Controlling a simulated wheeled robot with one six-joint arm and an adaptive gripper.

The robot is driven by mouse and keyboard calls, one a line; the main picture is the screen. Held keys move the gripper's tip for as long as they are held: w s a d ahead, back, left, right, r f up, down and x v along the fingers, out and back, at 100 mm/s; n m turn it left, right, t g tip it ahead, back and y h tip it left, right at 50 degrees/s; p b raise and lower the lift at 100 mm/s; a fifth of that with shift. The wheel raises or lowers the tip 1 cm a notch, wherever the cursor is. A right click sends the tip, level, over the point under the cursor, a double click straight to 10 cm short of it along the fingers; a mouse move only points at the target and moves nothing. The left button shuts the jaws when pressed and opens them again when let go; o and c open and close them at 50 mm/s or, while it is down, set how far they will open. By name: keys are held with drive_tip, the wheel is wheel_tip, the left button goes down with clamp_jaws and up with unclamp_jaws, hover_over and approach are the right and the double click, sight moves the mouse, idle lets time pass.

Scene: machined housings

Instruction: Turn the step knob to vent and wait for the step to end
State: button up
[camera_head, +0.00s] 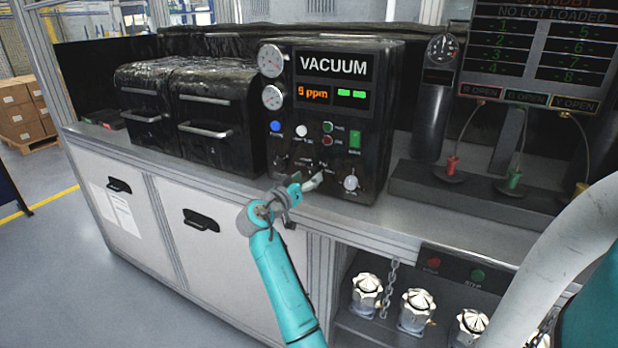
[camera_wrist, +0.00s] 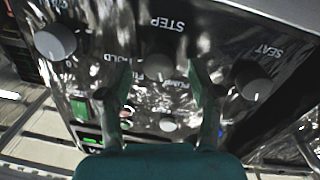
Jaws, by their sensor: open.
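The step knob (camera_wrist: 158,68) is a grey round knob under an upside-down STEP label in the wrist view. My open gripper (camera_wrist: 158,78) has one finger on each side of it, with gaps showing; I cannot tell how deep the fingers reach. The knob's pointer is too blurred to read. In the head view my gripper (camera_head: 306,184) is at the lower front of the black VACUUM panel (camera_head: 333,115) and hides the step knob.
A SEAT knob (camera_wrist: 253,82) and another grey knob (camera_wrist: 55,42) flank the step knob. Buttons, including a blue one (camera_head: 275,126), sit above. Two black chambers (camera_head: 213,115) stand left of the panel. A rack with coloured plugs (camera_head: 452,165) stands right.

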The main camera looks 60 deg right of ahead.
drive_tip(key=shift+d, duration=0.75)
drive_tip(key=c, duration=1.1)
drive_tip(key=shift+c, duration=0.2)
drive_tip(key=shift+n, duration=0.3)
drive_tip(key=n, duration=0.4)
drive_tip(key=shift+f+n+t+h, duration=0.1)
drive_tip(key=shift+n+t+h, duration=0.2)
drive_tip(key=shift+n, duration=1.9)
